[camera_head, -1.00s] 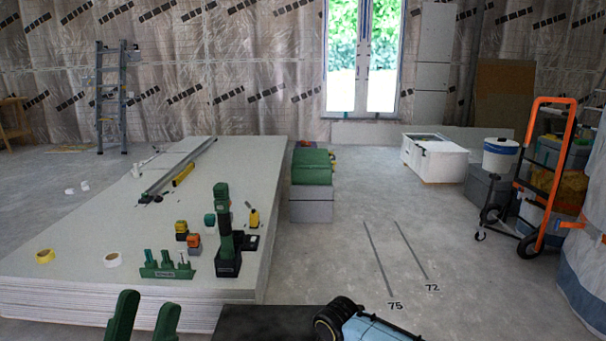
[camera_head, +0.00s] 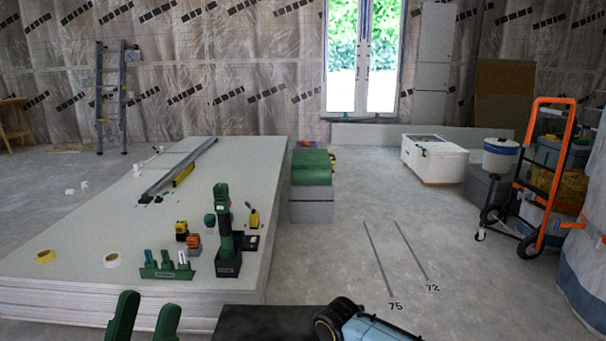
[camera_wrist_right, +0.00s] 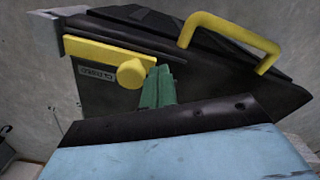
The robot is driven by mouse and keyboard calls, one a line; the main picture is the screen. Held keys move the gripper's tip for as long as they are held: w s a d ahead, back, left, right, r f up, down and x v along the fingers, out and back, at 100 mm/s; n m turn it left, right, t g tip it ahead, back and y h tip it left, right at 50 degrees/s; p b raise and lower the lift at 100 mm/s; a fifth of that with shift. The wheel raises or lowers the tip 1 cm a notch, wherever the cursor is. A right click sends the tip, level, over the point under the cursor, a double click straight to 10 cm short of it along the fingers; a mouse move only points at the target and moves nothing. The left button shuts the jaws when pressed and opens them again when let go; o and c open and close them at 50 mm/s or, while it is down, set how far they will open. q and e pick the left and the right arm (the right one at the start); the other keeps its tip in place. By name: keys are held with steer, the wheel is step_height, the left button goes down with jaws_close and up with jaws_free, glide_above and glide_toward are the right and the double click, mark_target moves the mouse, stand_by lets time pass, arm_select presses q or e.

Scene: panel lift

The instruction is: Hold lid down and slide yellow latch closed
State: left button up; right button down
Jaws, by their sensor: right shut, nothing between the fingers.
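In the right wrist view a black case or lid (camera_wrist_right: 105,96) fills the upper part, tilted in the picture. A yellow latch bar (camera_wrist_right: 92,52) with a round yellow knob (camera_wrist_right: 131,73) runs along its side. A yellow handle (camera_wrist_right: 230,35) stands on its top. My right gripper (camera_wrist_right: 158,86) is shut and empty, its green fingers close beside the knob; I cannot tell whether they touch it. In the head view my left gripper (camera_head: 145,315) is at the bottom left, its two green fingers apart with nothing between them. The latch is not visible in the head view.
A stack of pale panels (camera_head: 75,220) with tools on it lies at left. A dark flat surface (camera_head: 262,322) shows at the bottom edge; I cannot tell what it belongs to. A grey box with a green top (camera_head: 311,205) stands beyond. Floor at centre right is clear.

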steer(key=shift+r+p, duration=2.6)
steer(key=shift+p, duration=0.3)
steer(key=shift+f, duration=0.1)
